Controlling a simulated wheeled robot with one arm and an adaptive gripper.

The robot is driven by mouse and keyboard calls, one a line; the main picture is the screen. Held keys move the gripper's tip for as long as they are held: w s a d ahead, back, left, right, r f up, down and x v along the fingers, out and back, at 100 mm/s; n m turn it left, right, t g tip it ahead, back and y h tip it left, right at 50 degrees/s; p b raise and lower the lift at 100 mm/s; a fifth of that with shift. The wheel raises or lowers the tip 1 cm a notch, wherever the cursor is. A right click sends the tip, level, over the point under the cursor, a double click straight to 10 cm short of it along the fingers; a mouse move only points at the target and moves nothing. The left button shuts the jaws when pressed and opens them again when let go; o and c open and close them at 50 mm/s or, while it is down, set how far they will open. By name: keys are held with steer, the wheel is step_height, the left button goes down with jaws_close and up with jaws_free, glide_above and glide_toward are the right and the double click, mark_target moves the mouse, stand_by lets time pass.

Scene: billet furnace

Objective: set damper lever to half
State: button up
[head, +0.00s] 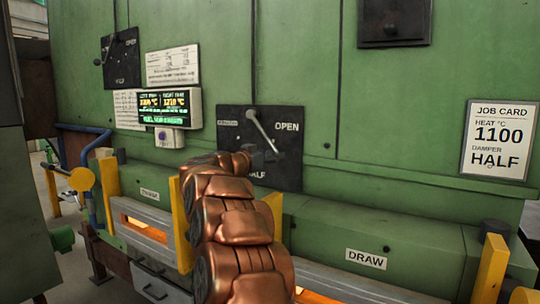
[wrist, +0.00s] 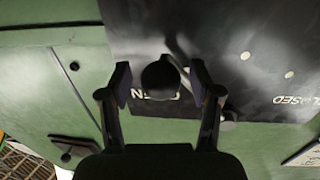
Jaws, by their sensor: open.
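The damper plate (head: 290,160) is a dark square on the green furnace wall, marked OPEN at right and HALF at the bottom. The pale damper lever (head: 262,130) slants from the plate's upper middle down to the right, between the OPEN and HALF marks. Its lower end is at my gripper (head: 264,156), which partly hides it. In the wrist view, the dark round lever knob (wrist: 160,73) sits between the two spread fingers of my gripper (wrist: 162,88). Gaps show beside the knob, so the fingers are around it without a visible grip.
A job card (head: 498,140) reads damper HALF. A smaller OPEN plate (head: 121,60) with its own lever is at upper left, above a lit display (head: 168,107). Yellow posts (head: 492,268) and a green ledge marked DRAW (head: 366,259) stand below the plate.

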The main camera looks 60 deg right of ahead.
jaws_close()
stand_by(0.6)
